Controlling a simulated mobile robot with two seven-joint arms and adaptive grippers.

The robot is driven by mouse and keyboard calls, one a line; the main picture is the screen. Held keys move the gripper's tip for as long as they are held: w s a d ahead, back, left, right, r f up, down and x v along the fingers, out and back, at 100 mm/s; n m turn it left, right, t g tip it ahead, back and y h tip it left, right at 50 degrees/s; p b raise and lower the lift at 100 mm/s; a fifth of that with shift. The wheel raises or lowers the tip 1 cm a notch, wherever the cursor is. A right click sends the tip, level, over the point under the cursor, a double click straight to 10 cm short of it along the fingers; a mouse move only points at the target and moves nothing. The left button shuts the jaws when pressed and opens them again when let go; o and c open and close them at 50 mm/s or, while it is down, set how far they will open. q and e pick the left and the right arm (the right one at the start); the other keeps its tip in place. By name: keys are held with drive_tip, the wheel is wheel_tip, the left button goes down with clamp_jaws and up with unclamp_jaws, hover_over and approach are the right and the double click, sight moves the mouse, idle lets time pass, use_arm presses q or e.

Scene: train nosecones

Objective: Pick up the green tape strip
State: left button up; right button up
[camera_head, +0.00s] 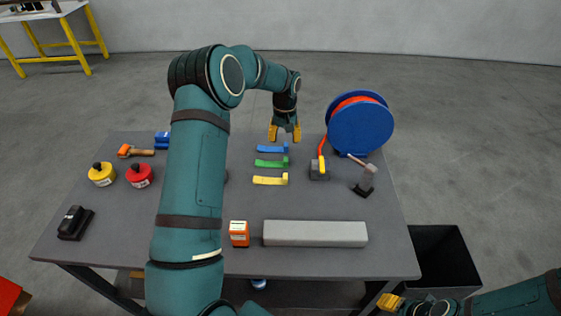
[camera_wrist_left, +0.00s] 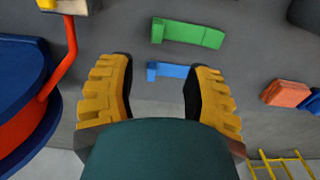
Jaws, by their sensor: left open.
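The green tape strip (camera_head: 271,162) lies on the grey table between a blue strip (camera_head: 272,148) and a yellow strip (camera_head: 270,180). In the left wrist view the green strip (camera_wrist_left: 188,33) shows beyond the fingertips, and the blue strip (camera_wrist_left: 168,70) shows between them. My left gripper (camera_head: 285,132) has yellow fingers, is open and empty, and hangs above the far edge of the table, just behind the blue strip. My right gripper (camera_head: 391,302) shows only in part at the lower right, and its fingers are unclear.
A blue reel (camera_head: 361,128) with an orange hose stands right of the strips. A hammer (camera_head: 363,172), a grey bar (camera_head: 315,233) and an orange box (camera_head: 239,233) are on the table. Red (camera_head: 139,175) and yellow (camera_head: 102,174) canisters stand left. A black bin (camera_head: 445,258) is beside the table.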

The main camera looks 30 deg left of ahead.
sight(286, 158)
use_arm(q)
wheel_tip(286, 158, down, 5)
drive_tip(key=shift+f, duration=0.15)
drive_tip(key=shift+d+f, duration=0.15)
drive_tip(key=shift+f, duration=1.15)
drive_tip(key=shift+d+f, duration=0.15)
drive_tip(key=shift+f, duration=1.15)
clamp_jaws()
